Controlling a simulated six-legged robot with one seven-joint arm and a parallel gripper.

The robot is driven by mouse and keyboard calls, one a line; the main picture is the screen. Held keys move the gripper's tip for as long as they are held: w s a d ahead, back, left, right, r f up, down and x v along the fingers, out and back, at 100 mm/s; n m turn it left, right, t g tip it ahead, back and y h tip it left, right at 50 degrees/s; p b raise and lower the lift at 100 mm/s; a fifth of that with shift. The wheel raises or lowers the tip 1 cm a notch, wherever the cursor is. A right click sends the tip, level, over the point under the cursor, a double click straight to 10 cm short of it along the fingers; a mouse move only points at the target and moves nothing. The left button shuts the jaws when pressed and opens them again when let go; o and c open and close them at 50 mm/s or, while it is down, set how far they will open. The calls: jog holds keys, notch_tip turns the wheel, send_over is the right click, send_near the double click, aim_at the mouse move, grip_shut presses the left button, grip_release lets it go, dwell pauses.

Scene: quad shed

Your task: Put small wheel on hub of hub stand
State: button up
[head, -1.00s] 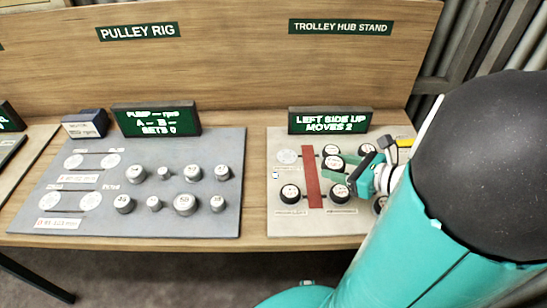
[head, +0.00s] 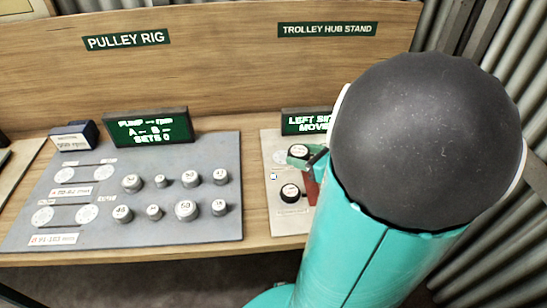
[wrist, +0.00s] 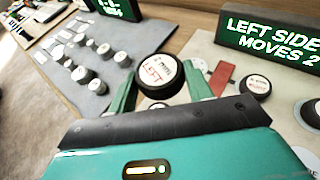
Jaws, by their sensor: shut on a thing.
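My gripper (wrist: 161,84) is shut on a small black wheel (wrist: 153,73) with a white face and red lettering that looks like "LEFT". In the head view the held wheel (head: 299,151) is over the upper left part of the hub stand board (head: 270,225). A pale round disc (head: 279,158) shows just left of it; whether the wheel touches anything below is unclear. Another black wheel (head: 290,193) sits at the board's lower left. In the wrist view a red strip (wrist: 221,78) and a black wheel (wrist: 257,85) are to the right.
The green display (head: 303,123) stands behind the board. My arm hides the board's right half in the head view. The grey pulley rig board (head: 150,226), with several metal pulleys, lies left. Bare wood (head: 251,190) separates the boards.

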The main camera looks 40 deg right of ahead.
jog(key=w+d+f, duration=0.2)
jog(key=w+f, duration=0.1)
jog(key=w, duration=0.1)
jog(key=w+d+f, duration=0.2)
jog(key=w+f, duration=0.1)
jog(key=w+d+f, duration=0.1)
jog(key=w+f, duration=0.2)
jog(key=w, duration=0.1)
jog(key=shift+w+d, duration=0.35)
jog(key=shift+d, duration=0.05)
jog(key=shift+w+d+f, duration=0.15)
jog(key=shift+w+f, duration=0.15)
jog(key=shift+f, duration=1.65)
jog(key=shift+f, duration=0.15)
jog(key=o, duration=1)
